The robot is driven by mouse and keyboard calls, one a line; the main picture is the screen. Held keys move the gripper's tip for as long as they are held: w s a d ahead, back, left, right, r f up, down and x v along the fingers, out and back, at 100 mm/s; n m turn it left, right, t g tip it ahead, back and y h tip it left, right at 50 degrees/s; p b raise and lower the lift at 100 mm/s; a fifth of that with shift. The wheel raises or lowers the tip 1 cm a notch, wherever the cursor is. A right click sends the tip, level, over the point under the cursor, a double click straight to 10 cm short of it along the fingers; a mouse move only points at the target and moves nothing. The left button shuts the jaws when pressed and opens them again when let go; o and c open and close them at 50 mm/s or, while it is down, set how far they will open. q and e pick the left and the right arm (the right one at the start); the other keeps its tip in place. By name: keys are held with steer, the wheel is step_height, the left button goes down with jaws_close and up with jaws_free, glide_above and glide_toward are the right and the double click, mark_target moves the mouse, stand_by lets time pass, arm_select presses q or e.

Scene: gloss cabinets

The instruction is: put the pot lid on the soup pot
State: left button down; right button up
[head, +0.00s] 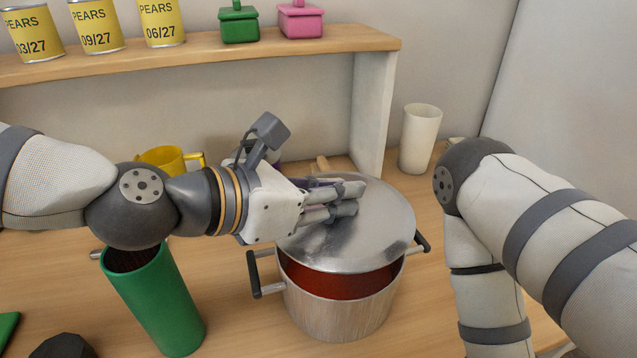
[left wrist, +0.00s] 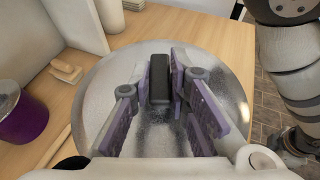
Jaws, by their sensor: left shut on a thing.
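The silver pot lid (head: 375,235) is over the back part of the soup pot (head: 338,312), a steel pot with dark side handles. Red soup (head: 340,281) shows in the gap below the lid's front edge. Whether the lid's far edge touches the pot is hidden. My left gripper (head: 347,197) comes in from the left above the lid. In the left wrist view its purple-padded fingers (left wrist: 174,95) are shut on the lid's black handle (left wrist: 159,78). My right arm shows at the right, but its gripper is out of view.
A green cylinder (head: 155,300) stands left of the pot. A yellow mug (head: 165,158) is behind my left arm. A white cup (head: 420,138) stands at the back right. A shelf (head: 220,56) with cans and small lidded jars spans the back.

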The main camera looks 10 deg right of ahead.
mark_target(335, 220)
arm_select(q)
steer(key=shift+s+d+r, duration=0.1)
arm_select(e)
steer(key=shift+s, duration=0.1)
